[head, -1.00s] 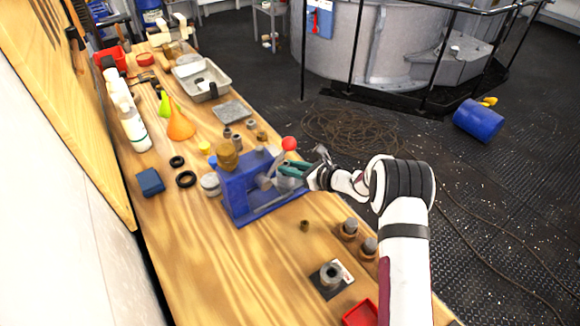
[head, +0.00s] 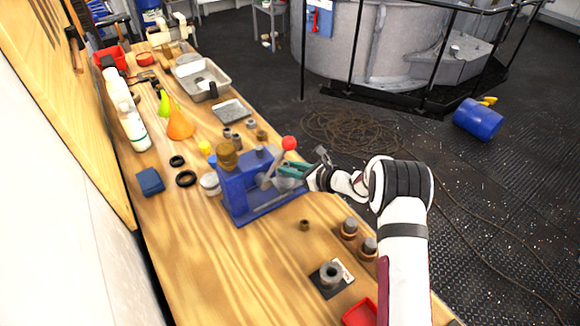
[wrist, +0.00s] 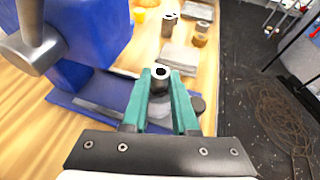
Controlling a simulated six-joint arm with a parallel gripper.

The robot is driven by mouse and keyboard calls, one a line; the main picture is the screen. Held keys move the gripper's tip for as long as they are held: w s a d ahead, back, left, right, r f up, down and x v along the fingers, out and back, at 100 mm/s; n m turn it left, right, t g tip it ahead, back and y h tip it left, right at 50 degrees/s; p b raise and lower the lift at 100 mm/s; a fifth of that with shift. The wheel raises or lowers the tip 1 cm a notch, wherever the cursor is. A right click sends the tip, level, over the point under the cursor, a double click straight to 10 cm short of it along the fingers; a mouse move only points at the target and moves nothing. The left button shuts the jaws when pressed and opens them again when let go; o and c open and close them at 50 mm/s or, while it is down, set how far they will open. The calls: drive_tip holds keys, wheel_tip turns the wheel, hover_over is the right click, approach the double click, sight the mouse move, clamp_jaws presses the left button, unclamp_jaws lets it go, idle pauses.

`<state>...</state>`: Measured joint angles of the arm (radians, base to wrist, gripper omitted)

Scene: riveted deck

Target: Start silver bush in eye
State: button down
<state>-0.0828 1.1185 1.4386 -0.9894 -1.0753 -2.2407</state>
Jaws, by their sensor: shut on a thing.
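My gripper (head: 293,170), with teal fingers, is at the open front side of the blue press (head: 238,190). In the wrist view the fingers are shut on a small silver bush (wrist: 161,73), whose round hole faces up. A darker part shows below the bush between the fingers; I cannot tell whether it is the eye or more of the bush. The press base (wrist: 95,108) lies under and around the fingers. In the head view the fingers and press hide the bush. I cannot make out the eye for certain.
The press has a red ball handle (head: 289,143) close to my gripper. A grey ring on a dark plate (head: 331,274), a red tray (head: 360,313) and several small bushes stand nearer on the wooden bench. Bare wood lies left of the plate. The bench's right edge is close.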

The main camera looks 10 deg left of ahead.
drive_tip(key=shift+f, duration=0.35)
drive_tip(key=c, duration=0.6)
unclamp_jaws()
drive_tip(key=shift+d, duration=0.1)
drive_tip(key=v, duration=1.5)
drive_tip(key=shift+s+d+r, duration=0.2)
